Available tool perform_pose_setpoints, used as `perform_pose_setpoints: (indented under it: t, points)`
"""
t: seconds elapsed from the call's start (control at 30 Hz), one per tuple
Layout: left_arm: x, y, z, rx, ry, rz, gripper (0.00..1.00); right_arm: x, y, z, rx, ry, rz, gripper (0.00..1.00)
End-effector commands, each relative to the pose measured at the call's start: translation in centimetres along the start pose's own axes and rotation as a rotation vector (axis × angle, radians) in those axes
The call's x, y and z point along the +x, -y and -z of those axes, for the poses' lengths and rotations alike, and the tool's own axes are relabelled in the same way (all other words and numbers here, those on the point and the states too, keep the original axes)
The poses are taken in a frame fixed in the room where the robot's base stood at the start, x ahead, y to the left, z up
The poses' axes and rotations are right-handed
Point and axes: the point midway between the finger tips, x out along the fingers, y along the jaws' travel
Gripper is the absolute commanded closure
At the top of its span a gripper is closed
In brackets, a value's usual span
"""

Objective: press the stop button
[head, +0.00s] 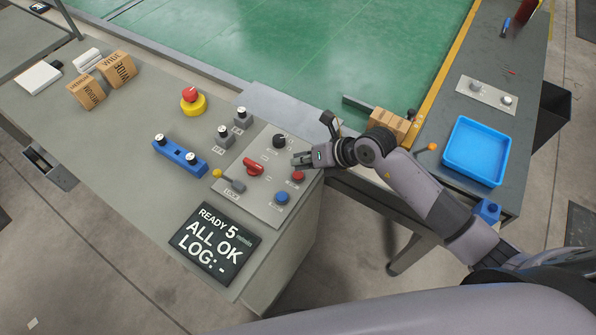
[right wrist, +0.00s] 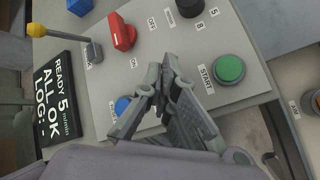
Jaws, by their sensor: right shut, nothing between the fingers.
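A small red round button (head: 298,177) sits on the grey control panel (head: 262,205); its label is too small to read. A separate red mushroom button on a yellow base (head: 190,98) stands further left on the bench. My right gripper (head: 295,159) is shut and empty above the panel's right side, close to the small red button. Its fingers also show in the right wrist view (right wrist: 160,72), where the small red button is not visible. The green button (right wrist: 230,69) labelled START is right of the fingers there. My left gripper is not in view.
The panel also has a red rotary switch (head: 253,166), a black knob (head: 279,141), a yellow-tipped lever (head: 217,174) and a blue button (head: 281,197). A display (head: 215,243) reads "READY 5", "ALL OK".

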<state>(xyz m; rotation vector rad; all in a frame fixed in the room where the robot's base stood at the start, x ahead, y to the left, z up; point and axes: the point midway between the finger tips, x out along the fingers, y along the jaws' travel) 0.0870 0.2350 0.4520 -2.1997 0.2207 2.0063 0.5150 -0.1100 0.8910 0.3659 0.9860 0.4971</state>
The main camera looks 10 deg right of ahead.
Motion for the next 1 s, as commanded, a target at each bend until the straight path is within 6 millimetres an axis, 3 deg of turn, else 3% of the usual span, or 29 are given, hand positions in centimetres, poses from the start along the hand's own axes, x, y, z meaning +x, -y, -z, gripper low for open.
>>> perform_pose_setpoints:
  t: [0.4, 1.0]
  points:
    - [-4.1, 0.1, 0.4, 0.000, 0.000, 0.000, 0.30, -3.1, -2.3, -2.3, 0.000, 0.000, 0.000, 1.00]
    - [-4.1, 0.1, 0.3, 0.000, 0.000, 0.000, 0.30, -3.2, -2.3, -2.3, 0.000, 0.000, 0.000, 1.00]
